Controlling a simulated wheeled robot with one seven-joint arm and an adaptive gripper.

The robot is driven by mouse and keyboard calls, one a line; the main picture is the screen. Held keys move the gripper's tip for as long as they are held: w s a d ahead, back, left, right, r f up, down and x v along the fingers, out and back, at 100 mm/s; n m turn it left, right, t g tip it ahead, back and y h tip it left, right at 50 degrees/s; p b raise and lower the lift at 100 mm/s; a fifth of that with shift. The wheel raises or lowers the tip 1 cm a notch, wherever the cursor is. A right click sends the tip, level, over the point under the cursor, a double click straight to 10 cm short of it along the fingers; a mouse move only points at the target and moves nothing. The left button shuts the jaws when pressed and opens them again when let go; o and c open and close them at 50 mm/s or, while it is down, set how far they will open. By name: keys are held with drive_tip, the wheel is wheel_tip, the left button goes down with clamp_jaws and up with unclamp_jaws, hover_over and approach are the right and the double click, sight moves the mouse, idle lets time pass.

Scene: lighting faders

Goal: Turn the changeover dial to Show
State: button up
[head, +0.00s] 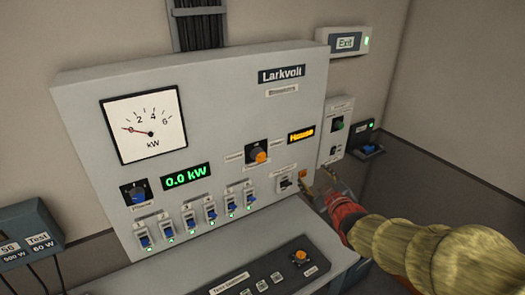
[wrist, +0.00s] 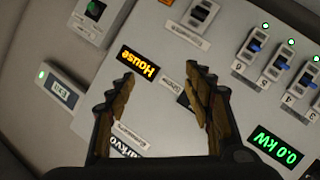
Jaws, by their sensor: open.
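The dial with an orange knob on a dark plate (head: 258,153) is on the grey Larkvolt panel, left of a display (head: 301,135) that reads House in orange. Small labels flank the dial, too small to read. In the wrist view the House display (wrist: 138,66) shows upside down, near the left fingertip; the dial is mostly hidden behind the right finger. My gripper (head: 318,190) is at the panel's lower right edge in the head view, right of and below the dial. In the wrist view it (wrist: 164,72) is open and empty, its fingers spread before the panel.
A switch (head: 286,183) sits below the House display, and a row of blue breakers (head: 190,221) below the 0.0 kW readout (head: 186,176). A sloped desk (head: 262,285) with another orange knob (head: 299,256) juts out below.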

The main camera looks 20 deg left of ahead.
drive_tip(key=w+a+n+y, duration=0.1)
drive_tip(key=a+n+y, duration=0.1)
drive_tip(key=a, duration=0.3)
drive_tip(key=n+y+p, duration=0.2)
drive_tip(key=n+y, duration=0.1)
drive_tip(key=y, duration=0.1)
approach(261, 158)
drive_tip(key=x, duration=0.2)
drive_tip(key=shift+p+x, duration=0.35)
drive_tip(key=shift+x, duration=3.3)
drive_tip(key=c, duration=1.1)
drive_tip(key=shift+c, duration=0.3)
